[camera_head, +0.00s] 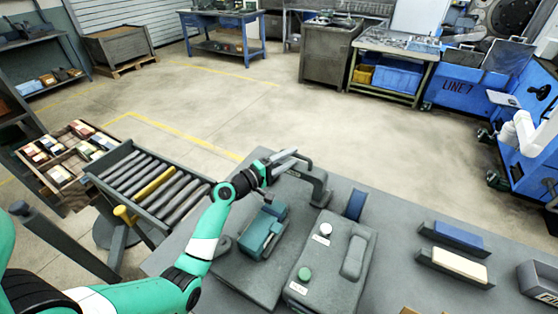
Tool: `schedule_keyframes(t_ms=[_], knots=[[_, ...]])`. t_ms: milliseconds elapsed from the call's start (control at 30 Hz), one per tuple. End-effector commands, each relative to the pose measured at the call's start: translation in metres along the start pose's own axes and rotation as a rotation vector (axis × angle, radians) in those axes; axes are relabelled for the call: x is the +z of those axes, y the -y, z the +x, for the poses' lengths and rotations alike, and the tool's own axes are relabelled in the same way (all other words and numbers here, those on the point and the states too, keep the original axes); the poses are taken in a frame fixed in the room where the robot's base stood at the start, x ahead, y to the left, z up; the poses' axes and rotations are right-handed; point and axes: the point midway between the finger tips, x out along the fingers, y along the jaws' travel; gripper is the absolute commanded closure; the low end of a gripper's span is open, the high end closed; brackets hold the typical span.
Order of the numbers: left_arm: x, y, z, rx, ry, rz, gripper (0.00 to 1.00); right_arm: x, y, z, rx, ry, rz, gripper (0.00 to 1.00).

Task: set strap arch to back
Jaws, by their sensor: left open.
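A dark grey arch-shaped piece (322,190), which looks like the strap arch, stands near the far edge of the grey table (385,205). My left gripper (290,159) is open beside the top left end of this piece. Whether its fingers touch the piece I cannot tell. A teal block-shaped fixture (262,236) sits on a grey base just nearer than the gripper. My right gripper is out of view.
A grey control box (325,262) with a green button stands right of the teal fixture. Blue (458,237) and cream (459,265) bars lie in holders at the right. A roller conveyor (150,180) stands left of the table. Table between control box and bars is clear.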

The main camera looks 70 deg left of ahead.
Motion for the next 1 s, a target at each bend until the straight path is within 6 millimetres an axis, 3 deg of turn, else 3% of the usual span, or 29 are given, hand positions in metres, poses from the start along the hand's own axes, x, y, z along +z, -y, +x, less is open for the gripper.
schedule_keyframes(t_ms=[100,300,900,1000], knots=[[-0.001,-0.002,-0.029,-0.001,-0.004,-0.001,0.5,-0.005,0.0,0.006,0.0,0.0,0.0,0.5],[0.0,0.0,-0.053,-0.001,-0.001,0.0,0.5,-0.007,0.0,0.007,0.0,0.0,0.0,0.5],[0.0,0.0,-0.055,0.0,0.001,0.0,0.5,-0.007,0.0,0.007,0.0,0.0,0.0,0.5],[0.011,0.0,-0.05,0.001,0.025,0.001,0.5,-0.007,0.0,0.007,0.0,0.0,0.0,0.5]])
